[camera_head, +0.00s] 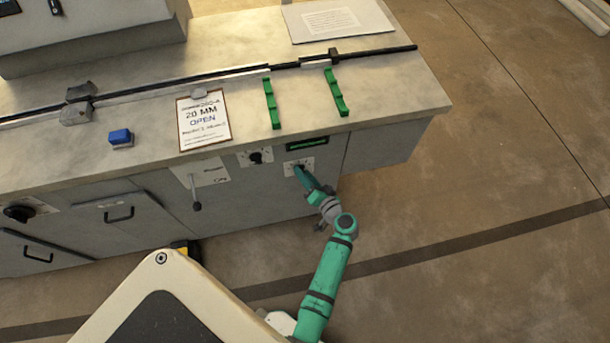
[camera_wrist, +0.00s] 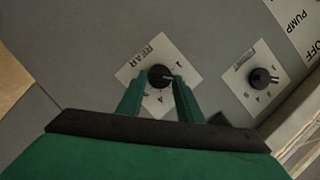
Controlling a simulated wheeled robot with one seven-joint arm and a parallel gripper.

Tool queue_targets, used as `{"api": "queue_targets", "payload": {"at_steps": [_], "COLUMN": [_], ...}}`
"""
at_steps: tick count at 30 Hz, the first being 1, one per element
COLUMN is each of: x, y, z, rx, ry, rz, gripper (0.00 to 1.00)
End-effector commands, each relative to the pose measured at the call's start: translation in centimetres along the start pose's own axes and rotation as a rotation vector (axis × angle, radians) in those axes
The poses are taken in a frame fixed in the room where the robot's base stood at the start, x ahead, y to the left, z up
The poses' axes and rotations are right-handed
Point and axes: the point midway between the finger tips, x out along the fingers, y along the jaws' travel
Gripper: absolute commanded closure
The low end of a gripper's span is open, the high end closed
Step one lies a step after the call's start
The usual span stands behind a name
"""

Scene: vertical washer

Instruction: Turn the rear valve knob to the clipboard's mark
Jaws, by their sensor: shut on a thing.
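The rear valve knob (camera_wrist: 158,76) is a small black knob on a white plate marked REAR (camera_wrist: 150,50), on the grey front of the machine. My gripper (camera_wrist: 160,84) has its two green fingers on either side of this knob and is shut on it. In the head view my gripper (camera_head: 301,172) reaches the plate (camera_head: 291,165), and the knob is mostly hidden behind it. A light pointer line shows on the knob's right side in the wrist view. The clipboard (camera_head: 204,121) lies on the machine top with large print reading "20 MM OPEN".
A second black knob (camera_head: 256,157) on a white plate is left of the rear knob; it also shows in the wrist view (camera_wrist: 262,77). A lever (camera_head: 196,190) sticks out further left. Green racks (camera_head: 335,93), a blue block (camera_head: 121,138) and a paper sheet (camera_head: 335,19) are on top.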

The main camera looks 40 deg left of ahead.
Motion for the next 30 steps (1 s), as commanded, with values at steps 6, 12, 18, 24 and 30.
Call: {"api": "queue_targets", "payload": {"at_steps": [6, 12, 18, 24, 30], "x": [0.0, -0.1, -1.8, -5.6, -8.9], "y": [0.0, 0.0, 0.1, 0.1, 0.0], "z": [0.0, 0.0, 0.1, 0.0, 0.0], "rx": [0.000, 0.000, 0.001, 0.000, 0.000], "ry": [0.000, 0.000, 0.001, 0.002, 0.001], "rz": [0.000, 0.000, 0.001, 0.003, 0.002], "gripper": [0.48, 0.48, 0.48, 0.48, 0.48]}}
